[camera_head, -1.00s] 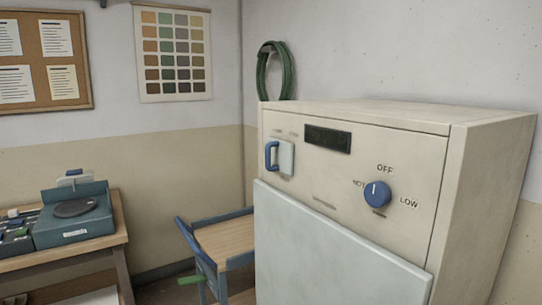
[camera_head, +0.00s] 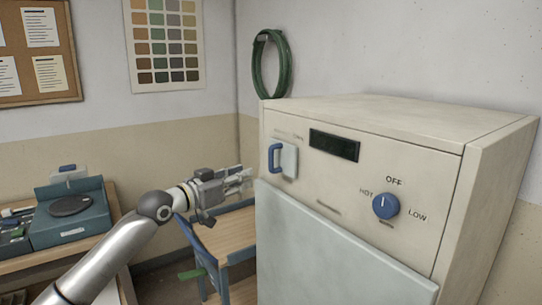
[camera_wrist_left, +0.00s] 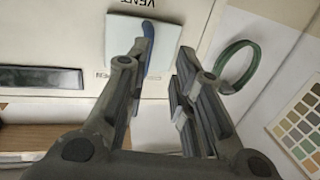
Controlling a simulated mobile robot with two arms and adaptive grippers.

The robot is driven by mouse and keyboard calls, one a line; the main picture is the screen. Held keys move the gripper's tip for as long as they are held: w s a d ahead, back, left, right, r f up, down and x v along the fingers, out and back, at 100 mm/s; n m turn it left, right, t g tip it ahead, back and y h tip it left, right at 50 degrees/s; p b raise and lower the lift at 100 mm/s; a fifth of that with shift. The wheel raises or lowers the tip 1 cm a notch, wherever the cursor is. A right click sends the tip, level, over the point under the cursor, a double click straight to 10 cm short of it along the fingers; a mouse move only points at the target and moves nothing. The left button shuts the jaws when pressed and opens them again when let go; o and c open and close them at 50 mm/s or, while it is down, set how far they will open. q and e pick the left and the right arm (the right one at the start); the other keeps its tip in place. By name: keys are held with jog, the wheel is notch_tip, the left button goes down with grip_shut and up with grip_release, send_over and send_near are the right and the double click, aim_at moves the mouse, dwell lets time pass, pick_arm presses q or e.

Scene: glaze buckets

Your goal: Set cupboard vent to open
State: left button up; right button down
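The cupboard (camera_head: 340,225) is a cream cabinet with a control panel on its upper front. The vent control is a pale slider plate (camera_head: 290,160) with a blue handle (camera_head: 274,158), at the panel's left end. In the left wrist view the plate (camera_wrist_left: 125,40) lies ahead, with its blue handle (camera_wrist_left: 148,45) close to the left finger. My left gripper (camera_head: 248,178) is left of the cupboard, a little below the handle and apart from it in the head view. Its fingers (camera_wrist_left: 168,60) are spread, with nothing between them. My right gripper is not in view.
A blue dial (camera_head: 385,205) marked OFF, HOT and LOW and a dark display (camera_head: 334,145) share the panel. A green hose coil (camera_head: 271,65) hangs behind. A blue-framed wooden cart (camera_head: 228,235) stands below my left arm. A bench scale (camera_head: 72,215) is at the left.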

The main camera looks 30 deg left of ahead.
aim_at(271, 166)
pick_arm(q)
jog(key=shift+m+h, duration=0.3)
jog(key=w+d+p, duration=0.1)
jog(key=w, duration=0.2)
jog(key=w+d+r+p, duration=0.1)
jog(key=w+p, duration=0.1)
jog(key=w, duration=0.1)
jog(key=w+d+r+p, duration=0.1)
jog(key=w, duration=0.3)
jog(key=shift+d+r+p, duration=0.15)
jog(key=shift+p, duration=0.25)
jog(key=shift+c, duration=0.5)
grip_shut()
